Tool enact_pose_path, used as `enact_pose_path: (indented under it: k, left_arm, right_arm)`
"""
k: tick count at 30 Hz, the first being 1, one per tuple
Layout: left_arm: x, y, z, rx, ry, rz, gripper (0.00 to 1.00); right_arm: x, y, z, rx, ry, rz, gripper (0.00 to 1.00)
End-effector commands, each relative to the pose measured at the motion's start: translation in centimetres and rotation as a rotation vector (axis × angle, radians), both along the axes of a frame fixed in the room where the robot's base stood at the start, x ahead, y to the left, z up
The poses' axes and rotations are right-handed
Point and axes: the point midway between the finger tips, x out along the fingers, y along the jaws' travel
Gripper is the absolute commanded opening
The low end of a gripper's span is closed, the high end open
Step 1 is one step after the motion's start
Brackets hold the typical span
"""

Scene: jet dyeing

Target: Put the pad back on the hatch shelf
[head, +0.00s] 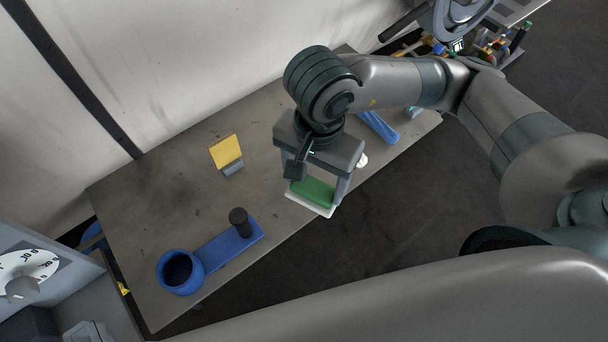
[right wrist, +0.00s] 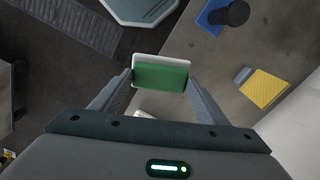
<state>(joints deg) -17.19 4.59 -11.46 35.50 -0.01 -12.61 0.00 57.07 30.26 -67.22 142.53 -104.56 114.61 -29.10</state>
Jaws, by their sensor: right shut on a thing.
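The pad (head: 314,191), a flat block with a green face and a white layer, is between the fingers of my right gripper (head: 316,188). In the right wrist view the fingertips touch the two ends of the pad (right wrist: 161,76), so my right gripper is shut on it. The gripper points down over the front edge of a long grey surface (head: 150,220), which may be the hatch shelf. I cannot tell the height of the pad above it. My left gripper is out of view.
A yellow card on a grey stand (head: 227,153) sits left of the gripper. A blue holder with a round cup (head: 180,271) and a dark knob (head: 240,221) lie at the front left. A blue item (head: 379,127) lies behind my arm. The surface between card and cup is clear.

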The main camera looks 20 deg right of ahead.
Motion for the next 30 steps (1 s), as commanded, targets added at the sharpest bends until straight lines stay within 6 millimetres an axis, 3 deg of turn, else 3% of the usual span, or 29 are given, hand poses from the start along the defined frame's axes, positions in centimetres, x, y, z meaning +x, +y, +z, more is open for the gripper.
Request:
enact_pose_path:
  k: [4,6,19,30]
  left_arm:
    - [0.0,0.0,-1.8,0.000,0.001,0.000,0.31]
    - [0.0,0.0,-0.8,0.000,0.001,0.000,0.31]
    - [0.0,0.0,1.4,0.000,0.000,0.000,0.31]
    - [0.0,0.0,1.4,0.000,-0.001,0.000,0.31]
  right_arm:
    - [0.5,0.0,-0.6,0.001,-0.002,-0.001,0.50]
    - [1.2,-0.1,-0.4,-0.002,0.004,-0.006,0.50]
    - [6.8,-0.3,-3.9,-0.001,0.002,-0.004,0.50]
    - [7.4,-0.4,-4.4,0.000,0.000,0.000,0.50]
